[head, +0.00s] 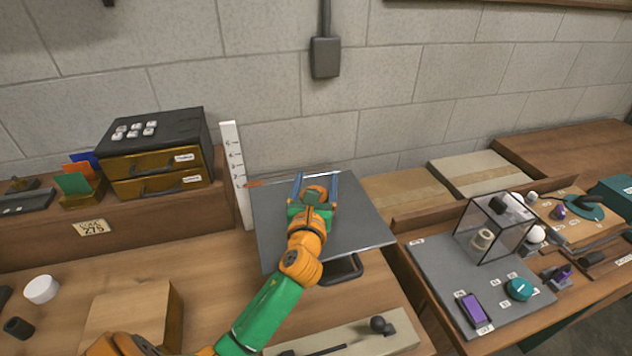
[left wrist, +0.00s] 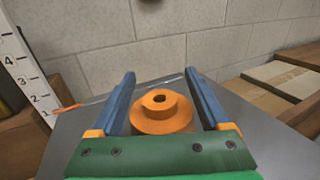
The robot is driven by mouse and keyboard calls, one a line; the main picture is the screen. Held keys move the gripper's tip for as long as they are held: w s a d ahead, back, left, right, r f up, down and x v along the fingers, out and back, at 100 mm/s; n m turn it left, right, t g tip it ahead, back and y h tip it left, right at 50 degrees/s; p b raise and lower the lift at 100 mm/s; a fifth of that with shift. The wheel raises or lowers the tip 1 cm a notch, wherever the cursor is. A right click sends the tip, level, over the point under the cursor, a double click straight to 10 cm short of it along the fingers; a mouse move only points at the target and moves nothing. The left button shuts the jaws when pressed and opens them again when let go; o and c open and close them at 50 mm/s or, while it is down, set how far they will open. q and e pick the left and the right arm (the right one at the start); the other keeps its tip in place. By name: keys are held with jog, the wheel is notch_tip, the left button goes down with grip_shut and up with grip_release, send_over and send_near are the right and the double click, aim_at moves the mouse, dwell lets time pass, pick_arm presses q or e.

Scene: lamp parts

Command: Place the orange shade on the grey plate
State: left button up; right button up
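The orange shade (head: 316,192), a round stepped piece with a hole in its top, appears to rest upright on the grey plate (head: 359,222). In the left wrist view the shade (left wrist: 161,113) stands between the two blue fingers, with a gap on each side. My left gripper (head: 317,175) is open around it, its fingers reaching over the plate. My right gripper is not in view.
A white ruler (head: 236,175) stands upright at the plate's left. A thin rod (head: 295,179) runs along the plate's back edge. A drawer box (head: 155,155) is at the back left. A clear case (head: 494,230) stands at the right. The plate's right part is clear.

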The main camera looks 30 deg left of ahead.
pick_arm(q)
jog(key=shift+o, duration=0.8)
jog(key=shift+r, duration=0.1)
jog(key=shift+s, duration=0.1)
jog(key=b+v, duration=0.1)
jog(key=v, duration=1)
jog(key=shift+s+d, duration=0.1)
jog(key=shift+s+d+r, duration=0.1)
jog(key=shift+s, duration=0.15)
